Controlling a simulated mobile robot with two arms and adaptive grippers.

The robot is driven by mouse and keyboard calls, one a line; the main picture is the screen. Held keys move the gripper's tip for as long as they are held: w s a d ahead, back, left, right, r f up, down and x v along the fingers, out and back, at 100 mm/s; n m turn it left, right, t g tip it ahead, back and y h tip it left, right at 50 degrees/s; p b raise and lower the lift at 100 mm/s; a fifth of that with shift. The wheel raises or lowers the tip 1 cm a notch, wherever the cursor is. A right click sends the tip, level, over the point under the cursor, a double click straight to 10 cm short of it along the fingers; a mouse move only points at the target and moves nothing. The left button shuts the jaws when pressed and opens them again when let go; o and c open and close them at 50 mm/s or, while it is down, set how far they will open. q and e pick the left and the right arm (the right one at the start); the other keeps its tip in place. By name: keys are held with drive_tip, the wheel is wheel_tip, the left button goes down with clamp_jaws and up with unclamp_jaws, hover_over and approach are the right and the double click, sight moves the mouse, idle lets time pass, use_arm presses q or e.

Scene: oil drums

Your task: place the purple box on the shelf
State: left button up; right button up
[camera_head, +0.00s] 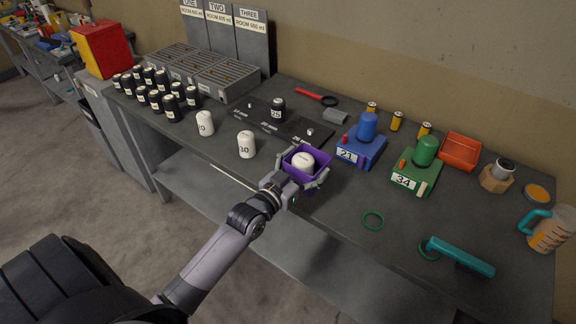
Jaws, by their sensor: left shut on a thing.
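The purple box (294,155) is an open container near the front edge of the workbench, with a white rounded cylinder (303,162) inside it. My left gripper (307,183) comes from the front and is shut on the near side of the box. Its fingers partly hide the box's lower part, so I cannot tell whether the box touches the bench top. A lower shelf (195,180) runs under the bench top (340,215), and its visible part is bare. My right gripper is not in view.
Two white cylinders (246,144) stand left of the box. Several black cylinders (172,108) stand further left by grey racks (225,78). A blue unit (361,150) and a green unit (416,178) stand right.

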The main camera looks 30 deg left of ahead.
use_arm(q)
drive_tip(key=w+a+r+n+y+p, duration=0.1)
drive_tip(key=w+a+r+p, duration=0.1)
drive_tip(key=w+a+r, duration=0.7)
drive_tip(key=shift+w+a+r+y, duration=0.15)
drive_tip(key=shift+a+y, duration=0.25)
drive_tip(key=shift+a, duration=0.75)
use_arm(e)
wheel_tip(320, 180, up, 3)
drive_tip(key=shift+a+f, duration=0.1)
